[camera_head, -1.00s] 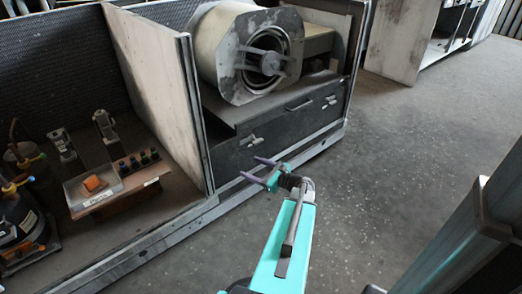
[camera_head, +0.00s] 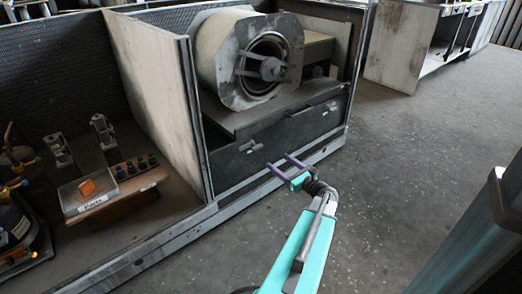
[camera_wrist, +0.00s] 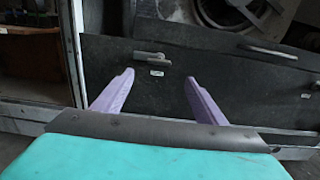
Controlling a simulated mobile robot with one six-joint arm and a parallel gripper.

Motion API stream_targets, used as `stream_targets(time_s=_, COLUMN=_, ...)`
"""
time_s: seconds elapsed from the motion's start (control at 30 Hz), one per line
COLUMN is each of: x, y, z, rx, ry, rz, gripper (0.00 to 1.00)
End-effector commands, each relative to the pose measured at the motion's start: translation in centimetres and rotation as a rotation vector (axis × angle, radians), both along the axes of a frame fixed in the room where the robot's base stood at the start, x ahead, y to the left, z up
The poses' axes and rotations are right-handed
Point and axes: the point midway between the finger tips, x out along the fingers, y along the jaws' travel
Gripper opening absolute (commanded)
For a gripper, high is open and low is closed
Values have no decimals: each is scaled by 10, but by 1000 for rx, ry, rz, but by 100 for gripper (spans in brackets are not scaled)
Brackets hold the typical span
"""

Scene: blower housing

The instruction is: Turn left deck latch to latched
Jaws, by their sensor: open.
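The left deck latch (camera_head: 250,147) is a small pale metal lever on the dark front panel below the blower. In the wrist view the latch (camera_wrist: 150,57) lies roughly horizontal, with a small white label under it. My gripper (camera_head: 278,161) is open and empty, in front of the panel, a little to the right of and below the latch in the head view. In the wrist view its two purple fingers (camera_wrist: 160,78) point at the panel, with the latch between and above their tips. They appear apart from the latch; the exact gap cannot be told.
A second latch (camera_head: 332,106) sits at the panel's right, and a bar handle (camera_wrist: 268,50) lies between the latches. A pale upright partition (camera_head: 150,85) bounds the panel on the left. The blower drum (camera_head: 250,60) stands above. Open floor (camera_head: 400,160) lies to the right.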

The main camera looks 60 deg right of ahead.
Motion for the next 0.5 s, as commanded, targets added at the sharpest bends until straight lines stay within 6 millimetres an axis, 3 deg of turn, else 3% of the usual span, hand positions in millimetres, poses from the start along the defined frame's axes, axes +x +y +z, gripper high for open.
stream_targets(time_s=0.5, x=61, y=-21, z=-3, rx=-1, ry=-1, rz=3, gripper=66)
